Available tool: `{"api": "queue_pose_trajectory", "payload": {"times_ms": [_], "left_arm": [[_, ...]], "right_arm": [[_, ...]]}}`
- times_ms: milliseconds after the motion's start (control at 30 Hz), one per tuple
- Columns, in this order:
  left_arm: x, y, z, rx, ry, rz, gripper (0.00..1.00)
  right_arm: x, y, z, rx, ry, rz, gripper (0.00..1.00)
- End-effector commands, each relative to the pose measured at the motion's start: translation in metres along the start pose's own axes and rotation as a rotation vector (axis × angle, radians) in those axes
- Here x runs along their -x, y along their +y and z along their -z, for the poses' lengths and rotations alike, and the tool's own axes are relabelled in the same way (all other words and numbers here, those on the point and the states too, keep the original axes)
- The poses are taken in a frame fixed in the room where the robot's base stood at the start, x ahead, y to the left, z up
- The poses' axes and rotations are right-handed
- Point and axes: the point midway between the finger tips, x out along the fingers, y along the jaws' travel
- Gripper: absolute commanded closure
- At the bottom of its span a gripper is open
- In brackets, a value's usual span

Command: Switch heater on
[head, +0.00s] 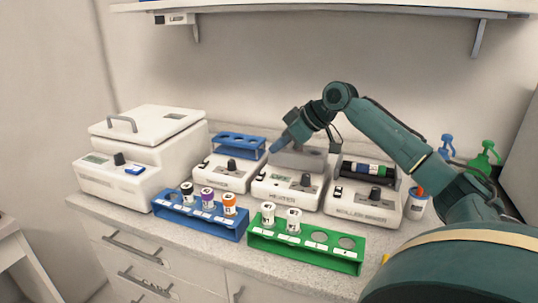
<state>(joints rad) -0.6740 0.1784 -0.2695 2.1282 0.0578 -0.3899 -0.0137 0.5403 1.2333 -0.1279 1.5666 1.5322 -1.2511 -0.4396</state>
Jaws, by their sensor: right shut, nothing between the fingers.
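The heater (283,194) is the white device in the middle of the bench, with a grey block (300,158) on top. Its front panel has a dark knob (305,180) and a small dark switch at the left; the switch's position is too small to tell. My right gripper (272,150) reaches in from the right over the back of the heater. It is shut and empty, its tip pointing down and left near the gap between the heater and the device with the blue rack. My left gripper is not in view.
A white lidded machine (150,165) stands at the left. A device with a blue rack (226,176) and a roller mixer (362,205) flank the heater. Blue (200,222) and green (305,252) tube racks stand in front. Bottles stand at the right, behind my arm. A shelf hangs above.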

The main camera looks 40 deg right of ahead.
Motion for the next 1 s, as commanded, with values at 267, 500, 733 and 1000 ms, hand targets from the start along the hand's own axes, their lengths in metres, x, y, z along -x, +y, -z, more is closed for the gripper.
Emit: {"api": "queue_pose_trajectory", "payload": {"times_ms": [267, 500, 733, 1000], "left_arm": [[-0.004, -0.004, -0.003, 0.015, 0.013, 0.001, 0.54], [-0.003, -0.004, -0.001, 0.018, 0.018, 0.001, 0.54], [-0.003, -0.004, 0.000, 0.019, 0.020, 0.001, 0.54], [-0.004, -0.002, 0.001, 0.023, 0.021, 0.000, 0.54]], "right_arm": [[0.034, -0.003, -0.002, 0.000, -0.002, -0.001, 1.00], [0.039, -0.004, 0.000, 0.000, -0.001, 0.001, 1.00], [0.038, -0.004, 0.000, 0.000, -0.001, 0.001, 1.00], [0.038, -0.004, 0.000, 0.000, 0.000, 0.000, 1.00]]}}
